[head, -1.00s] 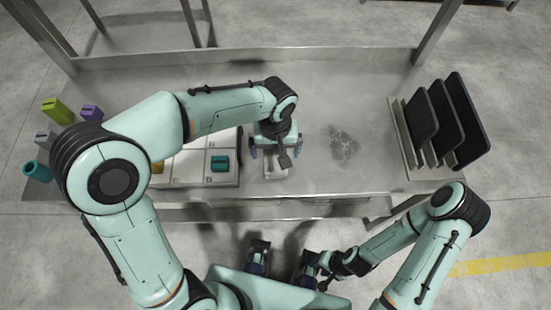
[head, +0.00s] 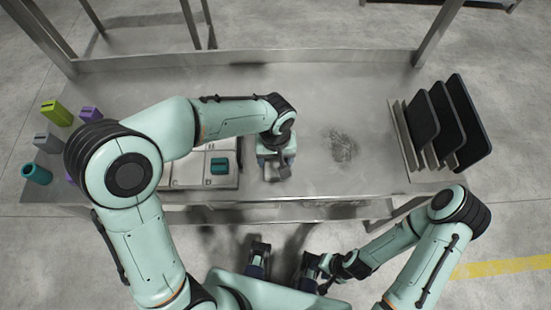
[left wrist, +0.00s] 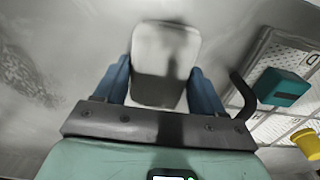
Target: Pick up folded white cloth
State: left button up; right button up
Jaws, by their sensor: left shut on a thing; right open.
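The folded white cloth (left wrist: 165,62) shows in the left wrist view as a pale rounded block, its lower part in shadow. It stands between the two blue fingers of my left gripper (left wrist: 163,88), which is shut on it. In the head view my left gripper (head: 273,172) is over the metal table near its front edge, and the hand and arm hide most of the cloth. My right gripper (head: 283,263) is open and empty in front of the table, low in the head view.
A white compartment tray (head: 190,183) with a teal block (head: 219,166) stands left of the left gripper. A yellow piece (left wrist: 306,143) is there too. Several coloured containers (head: 56,112) stand at the far left. A rack of dark panels (head: 455,120) stands at right. A dark patch (head: 340,145) marks the tabletop.

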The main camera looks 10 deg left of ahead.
aim_at(276, 160)
pick_arm(q)
notch_tip(276, 160, up, 20)
jog(key=p, duration=0.3)
jog(key=shift+o, duration=1)
jog(key=shift+c, duration=0.5)
